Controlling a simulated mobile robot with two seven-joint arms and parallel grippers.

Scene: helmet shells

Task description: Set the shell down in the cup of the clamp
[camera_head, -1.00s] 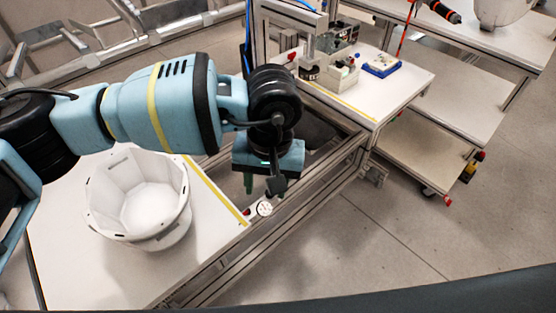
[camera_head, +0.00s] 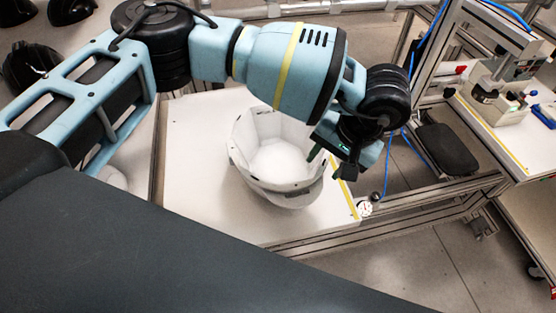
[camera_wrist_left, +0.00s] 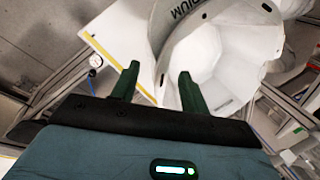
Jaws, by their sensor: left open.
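A white helmet shell (camera_head: 262,183) stands on the white table, open side up, in the head view. It also shows large and close in the left wrist view (camera_wrist_left: 225,70), with dark lettering on it. My left gripper (camera_head: 323,161) is at the shell's right rim. In the left wrist view its two green fingers (camera_wrist_left: 160,74) are apart, with part of the shell's edge showing between them; I cannot tell whether they touch it. My arm hides part of the shell's far side. I cannot make out the clamp's cup for certain. My right gripper is not seen.
The white table (camera_head: 195,195) has bare room left of the shell. A small round dial (camera_head: 365,208) sits by its right corner. A metal frame runs along the right side. A second bench with devices (camera_head: 490,85) stands further right. Dark shells (camera_head: 35,68) lie at upper left.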

